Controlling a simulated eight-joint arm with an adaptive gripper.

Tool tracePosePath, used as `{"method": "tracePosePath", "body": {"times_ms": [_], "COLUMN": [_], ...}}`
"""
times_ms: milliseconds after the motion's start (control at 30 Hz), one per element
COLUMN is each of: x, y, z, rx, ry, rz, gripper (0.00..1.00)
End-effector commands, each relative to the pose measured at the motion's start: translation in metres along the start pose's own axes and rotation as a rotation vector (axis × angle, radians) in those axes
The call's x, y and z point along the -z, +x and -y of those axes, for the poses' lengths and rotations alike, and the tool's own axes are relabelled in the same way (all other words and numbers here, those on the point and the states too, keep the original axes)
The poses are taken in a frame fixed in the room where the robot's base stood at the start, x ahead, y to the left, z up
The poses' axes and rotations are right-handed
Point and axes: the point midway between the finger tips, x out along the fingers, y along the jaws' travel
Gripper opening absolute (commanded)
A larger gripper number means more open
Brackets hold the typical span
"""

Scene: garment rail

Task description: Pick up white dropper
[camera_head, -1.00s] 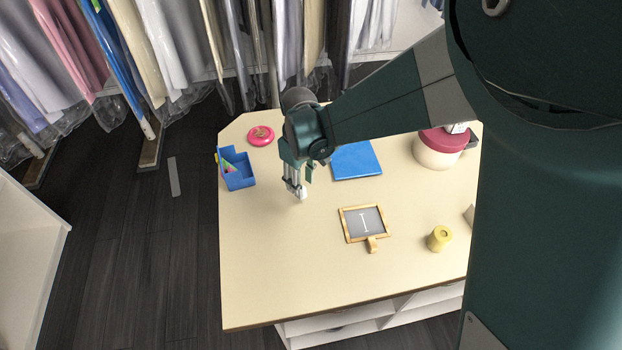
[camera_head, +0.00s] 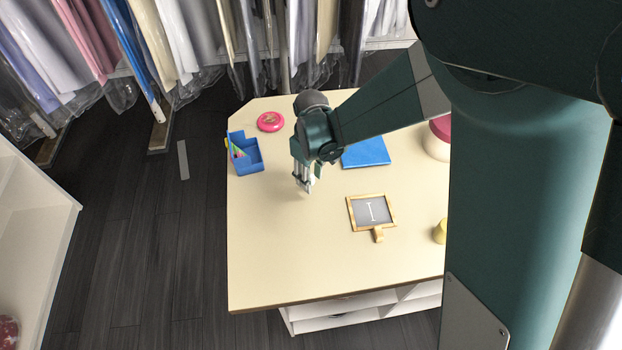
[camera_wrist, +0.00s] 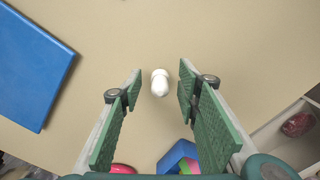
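The white dropper (camera_wrist: 160,82) is a small rounded white shape on the beige tabletop in the wrist view. It lies between the tips of my gripper's two green-padded fingers (camera_wrist: 158,90), with a gap on each side. My gripper is open and nothing is held. In the head view my gripper (camera_head: 305,187) points down low over the left half of the table. The dropper is hard to make out there, close to the fingers.
The beige table (camera_head: 290,260) holds a blue organiser (camera_head: 246,160), pink disc (camera_head: 270,121), blue flat pad (camera_head: 366,152), framed board (camera_head: 371,211), yellow cylinder (camera_head: 440,232) and a pink-lidded jar (camera_head: 437,140), partly hidden by my arm. Clear tabletop surrounds my gripper; garments hang behind.

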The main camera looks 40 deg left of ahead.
Motion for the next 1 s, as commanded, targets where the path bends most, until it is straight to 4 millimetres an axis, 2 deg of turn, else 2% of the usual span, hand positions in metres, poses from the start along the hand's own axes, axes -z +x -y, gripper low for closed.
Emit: {"method": "tracePosePath", "body": {"times_ms": [167,367,767,1000], "x": [0.0,0.0,0.0,0.0], "y": [0.0,0.0,-0.001,-0.011], "z": [0.0,0.0,0.0,0.0], "rx": [0.0,0.0,0.0,0.0], "ry": [0.0,0.0,0.0,0.0], "rz": [0.0,0.0,0.0,0.0], "gripper": [0.33,0.1,0.1,0.1]}}
